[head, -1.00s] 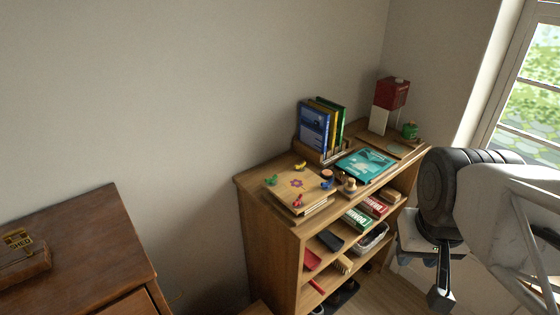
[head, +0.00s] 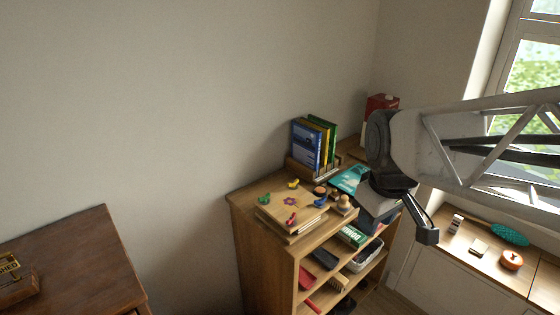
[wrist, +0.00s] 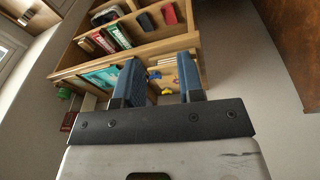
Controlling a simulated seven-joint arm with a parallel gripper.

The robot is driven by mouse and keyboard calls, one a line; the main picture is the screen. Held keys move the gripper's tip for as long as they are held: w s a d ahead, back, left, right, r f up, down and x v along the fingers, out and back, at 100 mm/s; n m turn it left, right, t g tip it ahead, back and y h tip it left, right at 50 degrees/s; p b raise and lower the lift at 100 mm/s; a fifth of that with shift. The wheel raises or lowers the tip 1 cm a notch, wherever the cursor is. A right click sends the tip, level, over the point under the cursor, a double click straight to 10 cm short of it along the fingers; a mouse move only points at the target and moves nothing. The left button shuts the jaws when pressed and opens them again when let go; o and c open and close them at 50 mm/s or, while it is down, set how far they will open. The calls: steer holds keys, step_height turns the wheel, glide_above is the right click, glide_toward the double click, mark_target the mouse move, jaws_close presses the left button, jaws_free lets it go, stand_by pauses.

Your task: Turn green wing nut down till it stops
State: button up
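The wooden flower press (head: 275,213) lies on top of the bookshelf, with a purple flower on its lid. The green wing nut (head: 264,198) is at its left corner. A yellow wing nut (head: 293,185), a red wing nut (head: 291,219) and a blue wing nut (head: 320,202) are at other corners. My gripper (head: 374,213) is right of the press, apart from it. In the wrist view my gripper (wrist: 161,82) is open, with nothing held. Part of the press (wrist: 166,71) shows beyond the fingers there; I cannot make out the green wing nut in that view.
Upright books (head: 314,144) stand behind the press. A teal book (head: 347,179) and small stamps (head: 341,202) lie to its right. A red carton (head: 380,103) stands at the far end. A windowsill cabinet (head: 460,247) is at right, a brown dresser (head: 80,262) at left.

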steer(key=w+a+f+n+g, duration=0.1)
steer(key=w+a+n, duration=0.95)
steer(key=w, duration=0.45)
steer(key=n+g, duration=0.1)
steer(key=n, duration=0.9)
glide_above(264, 195)
steer(key=shift+m, duration=0.25)
step_height(264, 195, down, 6)
steer(key=shift+d, duration=0.15)
steer(key=shift+w+a+f, duration=0.1)
steer(key=shift+a, duration=0.1)
steer(key=shift+f, duration=3.9)
steer(key=shift+c, duration=0.4)
jaws_close()
